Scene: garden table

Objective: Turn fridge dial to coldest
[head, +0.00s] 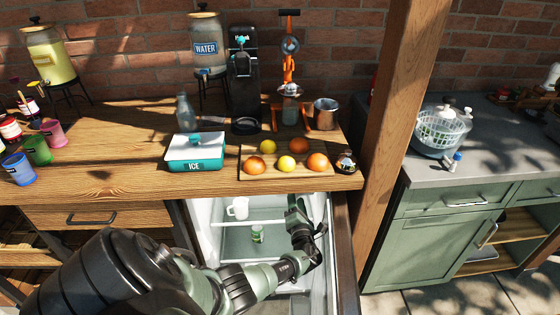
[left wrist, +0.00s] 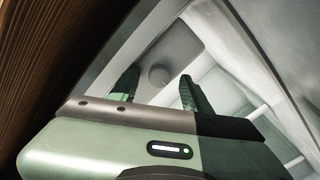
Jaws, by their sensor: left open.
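The open fridge (head: 228,212) stands under the wooden counter, with a white mug and a small green can on its shelves. In the left wrist view a round grey dial (left wrist: 159,75) sits on a grey panel inside the fridge. My left gripper (head: 297,208) reaches into the fridge's upper right part. In the left wrist view the gripper (left wrist: 158,88) is open, its two fingers on either side of the dial in the picture, apparently apart from it. The dial's setting marks cannot be read. The dial is not visible in the head view. My right gripper is not in view.
The counter edge (head: 210,194) runs just above my left gripper. The open fridge door (head: 344,250) is to its right. A white mug (head: 238,208) and green can (head: 257,234) are to its left. An ice box (head: 194,152) and a fruit board (head: 270,174) are above.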

